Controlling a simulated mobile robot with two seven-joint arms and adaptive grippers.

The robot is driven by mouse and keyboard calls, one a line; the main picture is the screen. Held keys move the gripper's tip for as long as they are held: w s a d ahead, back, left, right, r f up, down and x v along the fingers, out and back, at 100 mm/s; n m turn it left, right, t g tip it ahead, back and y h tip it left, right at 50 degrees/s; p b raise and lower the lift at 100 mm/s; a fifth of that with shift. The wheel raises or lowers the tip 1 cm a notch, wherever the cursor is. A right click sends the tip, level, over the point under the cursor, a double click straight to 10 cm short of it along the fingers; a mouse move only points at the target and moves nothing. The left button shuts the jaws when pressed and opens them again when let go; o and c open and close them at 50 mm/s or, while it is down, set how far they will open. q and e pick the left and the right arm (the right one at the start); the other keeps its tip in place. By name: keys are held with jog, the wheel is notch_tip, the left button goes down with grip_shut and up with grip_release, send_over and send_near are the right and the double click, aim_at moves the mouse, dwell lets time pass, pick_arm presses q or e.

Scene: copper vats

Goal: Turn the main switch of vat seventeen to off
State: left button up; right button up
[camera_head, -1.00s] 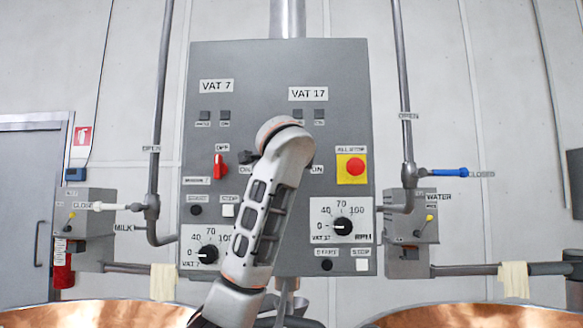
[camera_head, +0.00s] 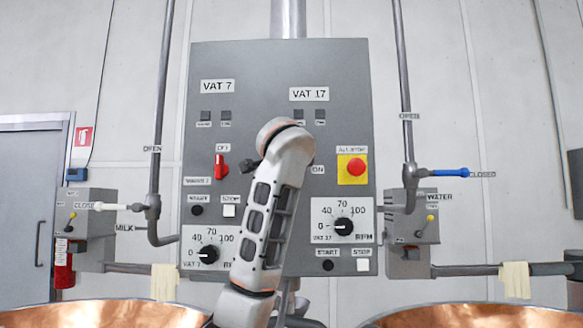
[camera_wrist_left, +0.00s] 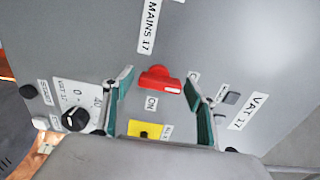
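The vat seventeen main switch (camera_wrist_left: 158,79) is a red handle below the "MAINS 17" label (camera_wrist_left: 149,22) in the left wrist view. Its long side runs across the picture, with a white mark at its right end. The "ON" label (camera_wrist_left: 152,103) is beneath it; another label beside the right finger is partly hidden. My left gripper (camera_wrist_left: 160,84) is open, with one teal-padded finger on each side of the handle; contact is unclear. In the head view my left arm hides this switch on the grey control panel (camera_head: 260,70). My right gripper is not in view.
The vat 7 red switch (camera_head: 221,167) is left of my arm. The yellow-backed red all-stop button (camera_head: 355,167) is to its right. Dials (camera_head: 208,254) (camera_head: 343,226) sit lower down. Pipes with valves flank the panel, and copper vats (camera_head: 100,314) stand in front.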

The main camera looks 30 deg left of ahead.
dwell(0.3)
pick_arm(q)
jog(key=v, duration=1.2)
jog(key=shift+s, duration=0.1)
